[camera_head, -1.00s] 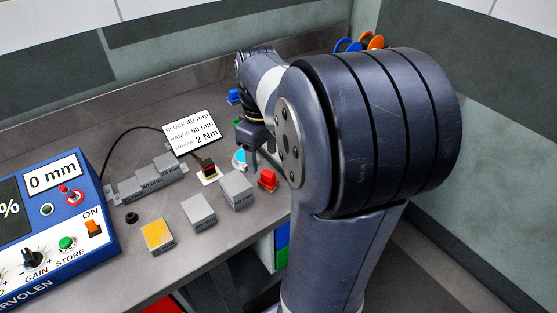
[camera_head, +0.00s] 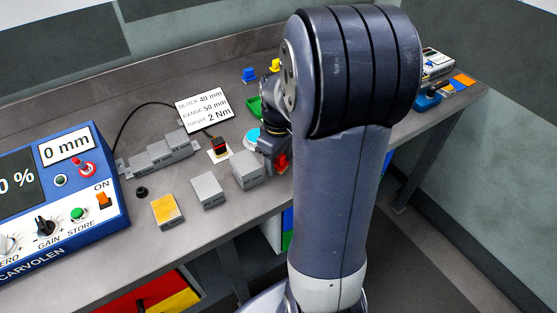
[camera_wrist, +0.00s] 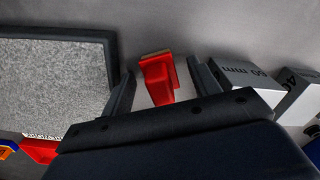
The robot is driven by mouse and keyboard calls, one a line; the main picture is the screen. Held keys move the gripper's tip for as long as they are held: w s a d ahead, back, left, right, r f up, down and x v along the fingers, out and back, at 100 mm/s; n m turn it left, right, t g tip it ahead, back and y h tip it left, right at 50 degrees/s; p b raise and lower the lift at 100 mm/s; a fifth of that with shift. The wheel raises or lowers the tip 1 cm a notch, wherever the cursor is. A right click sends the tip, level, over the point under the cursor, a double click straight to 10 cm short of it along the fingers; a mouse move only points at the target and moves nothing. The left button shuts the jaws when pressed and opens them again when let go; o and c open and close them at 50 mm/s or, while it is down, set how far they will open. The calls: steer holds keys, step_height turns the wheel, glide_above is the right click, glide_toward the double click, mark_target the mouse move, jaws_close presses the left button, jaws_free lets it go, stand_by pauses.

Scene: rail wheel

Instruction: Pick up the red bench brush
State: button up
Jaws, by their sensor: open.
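The red bench brush (camera_head: 282,163) stands on the bench at the right of the grey blocks, partly hidden by my gripper (camera_head: 272,158) in the head view. In the wrist view the brush (camera_wrist: 158,80) shows as a red body with a tan strip along its far edge. My gripper (camera_wrist: 161,88) is open there, with one finger on each side of the brush. Gaps show between the brush and both fingers, so it is not held.
Grey gauge blocks (camera_head: 208,190) stand close left of the brush; a block marked 60 mm (camera_wrist: 242,79) is beside the right finger in the wrist view. A dark-framed grey panel (camera_wrist: 55,80) lies left there. The blue control box (camera_head: 62,190) stands at far left.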

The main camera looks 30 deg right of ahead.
steer(key=shift+f, duration=0.15)
steer(key=c, duration=1.1)
steer(key=shift+c, duration=0.2)
step_height(320, 180, up, 10)
steer(key=shift+r, duration=0.1)
steer(key=o, duration=0.5)
steer(key=shift+c, duration=0.2)
steer(key=c, duration=0.3)
